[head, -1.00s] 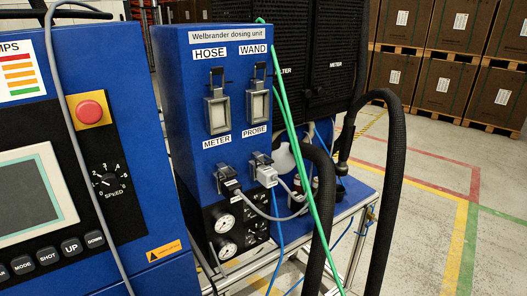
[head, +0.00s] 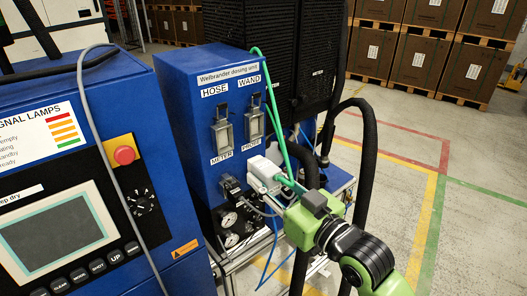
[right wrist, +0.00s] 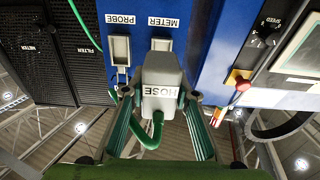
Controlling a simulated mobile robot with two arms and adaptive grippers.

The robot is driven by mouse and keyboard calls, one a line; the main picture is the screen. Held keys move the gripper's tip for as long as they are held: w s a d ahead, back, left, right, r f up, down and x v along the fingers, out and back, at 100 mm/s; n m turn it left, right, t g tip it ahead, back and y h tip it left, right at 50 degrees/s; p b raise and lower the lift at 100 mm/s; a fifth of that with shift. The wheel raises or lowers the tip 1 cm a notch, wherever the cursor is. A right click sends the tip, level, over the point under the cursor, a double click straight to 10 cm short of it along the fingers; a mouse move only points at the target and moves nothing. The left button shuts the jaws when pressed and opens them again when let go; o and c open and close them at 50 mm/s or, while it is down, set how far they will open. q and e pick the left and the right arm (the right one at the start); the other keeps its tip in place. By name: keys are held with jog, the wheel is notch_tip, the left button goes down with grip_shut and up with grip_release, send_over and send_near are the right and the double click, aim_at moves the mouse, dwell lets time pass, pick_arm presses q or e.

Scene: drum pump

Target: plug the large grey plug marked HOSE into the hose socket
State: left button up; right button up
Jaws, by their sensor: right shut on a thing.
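The large light grey plug marked HOSE (right wrist: 160,80) is between the fingers of my right gripper (right wrist: 157,98), which is shut on it. In the head view the plug (head: 265,172) is in front of the blue dosing unit, below and right of the hose socket. My right gripper (head: 290,190) comes from the lower right. The hose socket (head: 222,136), under the HOSE label, is a grey frame with a black lever and looks empty. In the right wrist view the socket (right wrist: 160,44) shows just beyond the plug, which partly covers it. My left gripper is not in view.
The wand socket (head: 254,125) is right of the hose socket. A black plug (head: 233,189) sits under the METER label. A green hose (head: 273,110) hangs down the unit's right side. Thick black hoses (head: 366,165) stand behind my right arm. A blue control cabinet (head: 95,180) is at left.

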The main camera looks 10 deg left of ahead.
aim_at(258, 166)
jog(key=shift+w+a+r+g, duration=0.15)
jog(key=shift+w+a+r, duration=0.05)
jog(key=shift+r, duration=0.2)
jog(key=shift+w+a+r+g, duration=0.15)
jog(key=shift+w+r, duration=0.05)
jog(key=shift+r, duration=0.2)
jog(key=shift+x, duration=1)
pick_arm(q)
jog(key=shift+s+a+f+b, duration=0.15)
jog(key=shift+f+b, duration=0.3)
jog(key=shift+b, duration=0.35)
pick_arm(e)
jog(key=x, duration=0.4)
jog(key=shift+w+a+r, duration=0.1)
jog(key=shift+w+a, duration=0.05)
jog(key=shift+a, duration=0.1)
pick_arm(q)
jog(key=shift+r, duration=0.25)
pick_arm(e)
jog(key=shift+d, duration=0.1)
jog(key=shift+w+a, duration=0.25)
jog(key=shift+a, duration=0.2)
pick_arm(q)
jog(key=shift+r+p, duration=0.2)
jog(key=shift+p, duration=0.25)
pick_arm(e)
jog(key=shift+w+a, duration=0.1)
jog(key=shift+a, duration=0.1)
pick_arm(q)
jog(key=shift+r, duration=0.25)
